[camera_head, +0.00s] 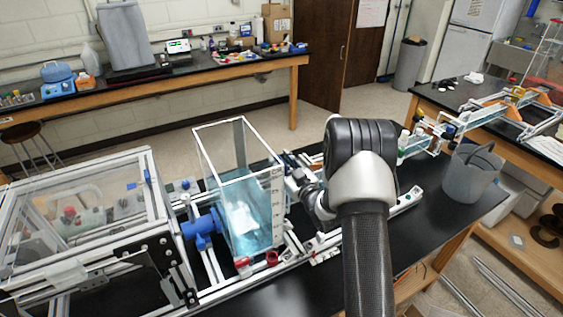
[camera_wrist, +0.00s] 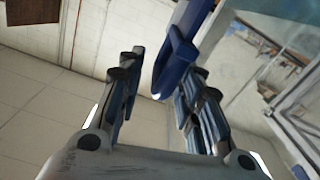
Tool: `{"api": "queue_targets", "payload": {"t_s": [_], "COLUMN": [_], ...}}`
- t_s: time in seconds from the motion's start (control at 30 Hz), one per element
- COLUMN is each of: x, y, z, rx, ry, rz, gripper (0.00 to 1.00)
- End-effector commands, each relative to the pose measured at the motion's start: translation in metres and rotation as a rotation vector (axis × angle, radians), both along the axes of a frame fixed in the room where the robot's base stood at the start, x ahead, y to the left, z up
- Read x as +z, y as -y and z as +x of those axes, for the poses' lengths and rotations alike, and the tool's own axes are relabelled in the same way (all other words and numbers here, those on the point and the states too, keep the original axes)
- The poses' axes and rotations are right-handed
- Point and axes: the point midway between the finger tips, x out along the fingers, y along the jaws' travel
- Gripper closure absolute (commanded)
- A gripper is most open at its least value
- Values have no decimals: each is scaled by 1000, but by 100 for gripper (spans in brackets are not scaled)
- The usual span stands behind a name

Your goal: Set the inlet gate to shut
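A blue loop-shaped handle (camera_wrist: 176,58) comes down from the top of the wrist view, and its lower end lies between my two fingers. I cannot tell whether this is the inlet gate's handle. My gripper (camera_wrist: 160,70) is open, with a gap between the handle and the left finger. The handle overlaps the right finger in the picture; contact is unclear. In the head view, my gripper (camera_head: 288,163) is at the right side of a clear tank (camera_head: 236,176) holding bluish water. My arm partly hides that area.
A blue valve-like fitting (camera_head: 202,226) sits at the tank's left, beside a framed clear box (camera_head: 85,210). A red round part (camera_head: 272,258) is at the tank's front. A grey bucket (camera_head: 470,172) stands on the black bench at right.

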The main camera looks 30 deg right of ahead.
Motion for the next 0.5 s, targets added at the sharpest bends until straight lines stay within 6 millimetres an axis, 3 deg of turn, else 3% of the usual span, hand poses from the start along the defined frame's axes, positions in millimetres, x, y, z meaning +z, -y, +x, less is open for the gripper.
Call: {"api": "queue_targets", "payload": {"t_s": [0.37,0.5], "x": [0,0], "y": [0,0], "z": [7,7], "rx": [0,0], "ry": [0,0], "rz": [0,0], "gripper": [67,76]}}
